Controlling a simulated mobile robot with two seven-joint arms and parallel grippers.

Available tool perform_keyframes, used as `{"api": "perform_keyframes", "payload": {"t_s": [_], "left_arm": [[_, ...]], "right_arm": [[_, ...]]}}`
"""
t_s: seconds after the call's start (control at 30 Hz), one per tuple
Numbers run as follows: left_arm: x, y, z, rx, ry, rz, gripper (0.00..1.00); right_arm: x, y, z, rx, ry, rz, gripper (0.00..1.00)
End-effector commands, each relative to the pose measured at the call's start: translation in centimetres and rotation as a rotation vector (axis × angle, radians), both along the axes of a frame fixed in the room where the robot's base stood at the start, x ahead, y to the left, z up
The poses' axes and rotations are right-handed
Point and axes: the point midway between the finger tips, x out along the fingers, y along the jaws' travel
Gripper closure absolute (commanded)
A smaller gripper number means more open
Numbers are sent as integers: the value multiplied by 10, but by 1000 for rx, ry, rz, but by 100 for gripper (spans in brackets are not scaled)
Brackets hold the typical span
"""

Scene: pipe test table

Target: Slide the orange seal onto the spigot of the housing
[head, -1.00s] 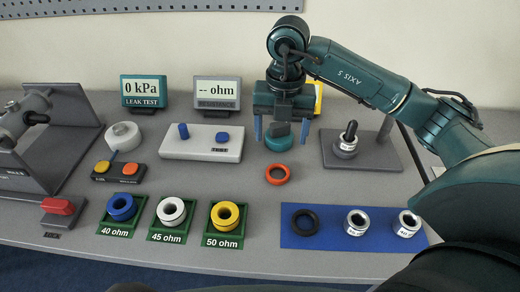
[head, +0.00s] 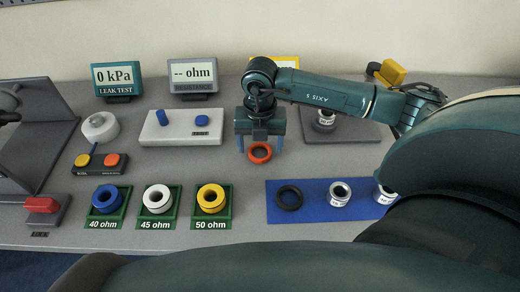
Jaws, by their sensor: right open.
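The orange seal (head: 259,154) lies flat on the grey table, near the middle of the head view. My right gripper (head: 260,146) points down at it with its fingers open. One finger is at the left and one at the right of the seal's far part. I cannot tell how high the fingertips are or whether they touch it. A silver part with a label (head: 324,122) stands on a grey plate behind my right arm, its top partly covered. I cannot tell whether it is the housing with the spigot.
Blue (head: 106,200), white (head: 157,200) and yellow (head: 211,199) rings sit in green trays. A blue mat (head: 315,213) holds a black ring (head: 289,197) and silver parts. A white switch box (head: 180,128) is left of my gripper. A grey bracket (head: 40,130) stands far left.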

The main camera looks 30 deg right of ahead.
Motion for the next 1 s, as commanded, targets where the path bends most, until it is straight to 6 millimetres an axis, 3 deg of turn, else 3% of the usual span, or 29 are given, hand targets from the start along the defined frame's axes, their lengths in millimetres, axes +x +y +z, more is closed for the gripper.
{"api": "perform_keyframes", "payload": {"t_s": [0.13, 0.37, 0.9, 1.0], "left_arm": [[0, 0, 0, -2, 3, 4, 32], [0, 0, -1, -1, 4, 5, 32], [1, 0, -1, -1, 4, 5, 32], [1, 0, -1, -1, 4, 5, 32]], "right_arm": [[0, 1, -13, 0, 0, 2, 27], [0, 0, -15, 0, -1, 2, 27], [0, 0, -14, 0, -1, 1, 71], [0, 0, -14, 0, -1, 1, 75]]}}
